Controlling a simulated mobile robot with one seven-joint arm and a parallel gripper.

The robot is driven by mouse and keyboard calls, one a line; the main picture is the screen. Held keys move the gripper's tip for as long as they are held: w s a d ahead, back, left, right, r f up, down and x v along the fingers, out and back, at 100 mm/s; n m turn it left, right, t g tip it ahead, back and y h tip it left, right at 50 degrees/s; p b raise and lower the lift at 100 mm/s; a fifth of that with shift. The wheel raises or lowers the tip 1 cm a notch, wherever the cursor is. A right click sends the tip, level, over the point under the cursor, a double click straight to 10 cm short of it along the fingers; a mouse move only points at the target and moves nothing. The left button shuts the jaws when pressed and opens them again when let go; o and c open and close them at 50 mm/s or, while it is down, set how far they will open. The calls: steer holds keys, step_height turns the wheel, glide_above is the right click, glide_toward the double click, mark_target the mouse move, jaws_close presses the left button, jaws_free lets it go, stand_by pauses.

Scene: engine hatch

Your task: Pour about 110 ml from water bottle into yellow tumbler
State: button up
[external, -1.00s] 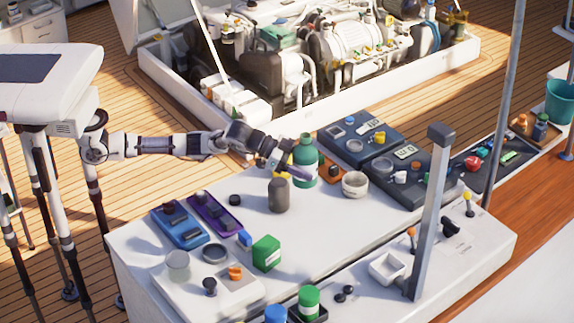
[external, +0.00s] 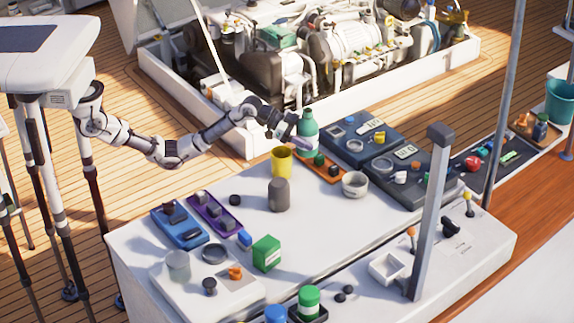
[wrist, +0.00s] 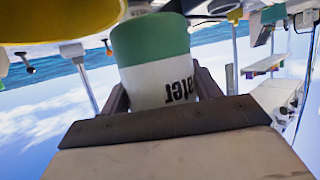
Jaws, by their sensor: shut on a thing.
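The water bottle (external: 308,126) is green with a white label and looks upright in the external view. My gripper (external: 296,140) is shut on it from the left, and the bottle appears held above the worktop. In the wrist view the bottle (wrist: 160,60) sits between the two fingers (wrist: 160,95), with part of a "water" label showing upside down. The yellow tumbler (external: 281,162) stands upright on the worktop, below and left of the bottle. Its blurred yellow side fills the top left of the wrist view (wrist: 60,15). The liquid inside the bottle cannot be seen.
A dark grey bottle (external: 279,195) stands in front of the tumbler. An orange tray (external: 325,171) with small containers lies right of it, and a pale round dish (external: 355,184) beyond. Dark scales (external: 361,138) stand at the back right. The worktop's front middle (external: 320,215) is clear.

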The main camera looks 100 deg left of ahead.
steer(key=s+a+f+p, duration=0.2)
steer(key=s+a, duration=0.2)
steer(key=a, duration=0.4)
steer(key=shift+s+f+n+y, duration=0.15)
steer(key=shift+f+n+y, duration=0.25)
steer(key=shift+f, duration=0.1)
